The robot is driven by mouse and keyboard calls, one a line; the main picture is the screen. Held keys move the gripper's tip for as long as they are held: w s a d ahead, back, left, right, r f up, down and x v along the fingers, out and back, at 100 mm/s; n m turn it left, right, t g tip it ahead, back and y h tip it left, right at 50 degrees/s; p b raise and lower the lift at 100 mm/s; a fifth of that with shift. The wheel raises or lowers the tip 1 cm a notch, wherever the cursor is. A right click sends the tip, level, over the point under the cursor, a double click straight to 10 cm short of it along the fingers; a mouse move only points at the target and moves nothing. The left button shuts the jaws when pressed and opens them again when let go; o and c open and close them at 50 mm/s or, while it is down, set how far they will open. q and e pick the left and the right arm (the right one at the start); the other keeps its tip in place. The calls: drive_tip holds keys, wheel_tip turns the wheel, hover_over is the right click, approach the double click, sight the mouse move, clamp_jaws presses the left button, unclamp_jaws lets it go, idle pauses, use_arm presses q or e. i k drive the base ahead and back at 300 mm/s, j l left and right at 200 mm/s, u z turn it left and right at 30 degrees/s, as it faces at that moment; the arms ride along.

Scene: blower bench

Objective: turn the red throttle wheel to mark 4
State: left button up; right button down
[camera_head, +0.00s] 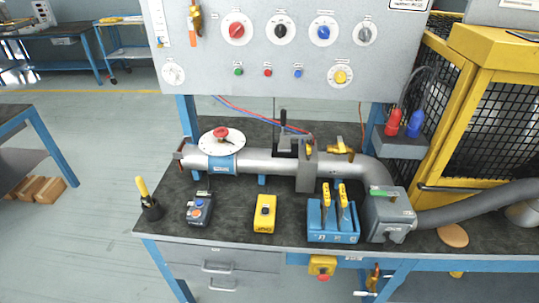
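A small red wheel (221,133) sits on top of a round white dial plate (208,144) on the grey pipe (255,161), left of the bench's middle. The dial's markings are too small to read, so I cannot tell which mark the wheel points to. Another red knob (237,30) on a white dial is on the upright panel above, at the left of a row of knobs. Neither of my grippers shows in the head view, and nothing touches the red wheel.
The grey panel (200,75) stands above and behind the pipe. A black clamp-like part (284,146) and a brass valve (341,146) are to the wheel's right. A yellow box (265,213) and a blue tool block (333,225) stand in front. The dark benchtop (230,228) has bare patches between them.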

sight(218, 133)
drive_tip(key=j+z, duration=0.3)
drive_tip(key=j, duration=0.6)
drive_tip(key=j+z, duration=0.3)
drive_tip(key=j, duration=0.65)
drive_tip(key=i+l, duration=0.3)
drive_tip(key=l, duration=0.25)
